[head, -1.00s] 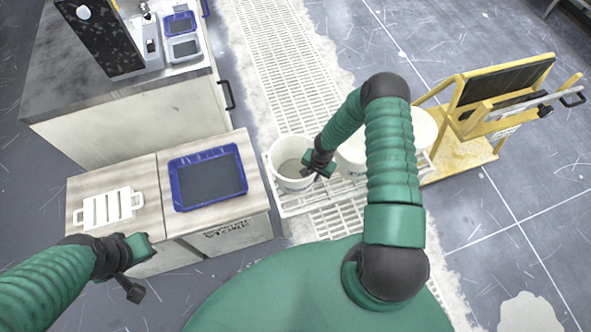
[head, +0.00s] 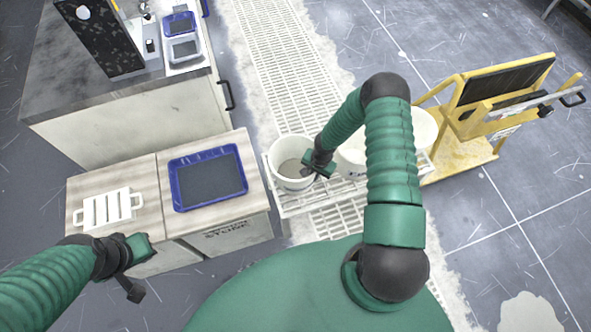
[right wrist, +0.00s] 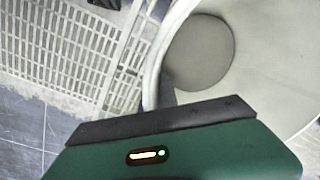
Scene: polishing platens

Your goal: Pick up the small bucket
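The small white bucket (head: 281,152) stands on the grated rack beside the wooden-topped cabinets. My right gripper (head: 308,171) is at the bucket's right rim and appears shut on its wall. In the right wrist view the bucket (right wrist: 265,60) fills the right side, with its round grey bottom in sight. There a dark finger (right wrist: 166,91) lies against the inside of the rim; the other finger is hidden. My left gripper (head: 133,290) hangs in front of the left cabinet, away from the bucket; its finger opening is unclear.
More white buckets (head: 424,128) stand to the right, partly behind my right arm. A blue tray (head: 208,208) and a white rack (head: 108,208) lie on the cabinets. A yellow cart (head: 459,152) stands at right. The floor grating (head: 280,60) beyond is clear.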

